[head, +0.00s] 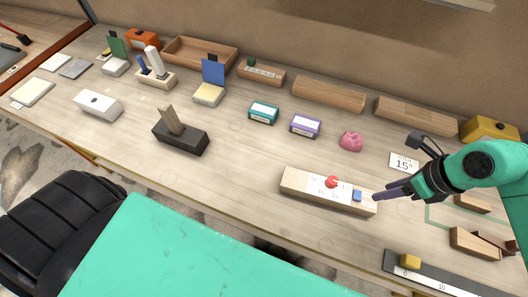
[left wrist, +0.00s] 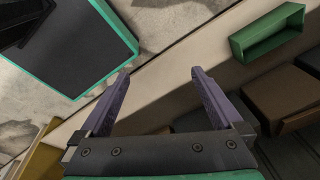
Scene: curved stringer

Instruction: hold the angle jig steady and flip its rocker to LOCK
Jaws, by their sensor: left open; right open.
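A long, light wooden block with a white printed face, which appears to be the angle jig (head: 297,182), lies on the bench right of centre in the head view. A red round part (head: 332,182) sits on its middle and a small blue part (head: 357,196) near its right end. I cannot tell which is the rocker, nor read the marks. My right gripper (head: 381,195) is open, with its purple fingers just beyond the jig's right end. My left gripper (left wrist: 160,74) is open and empty in the left wrist view, away from the jig.
A "15°" card (head: 404,162) stands behind my right gripper. A pink lump (head: 351,141) sits behind the jig. A dark ruler strip (head: 440,280) with a yellow block (head: 410,262) lies at the front right. A green tray (left wrist: 268,32) shows in the left wrist view.

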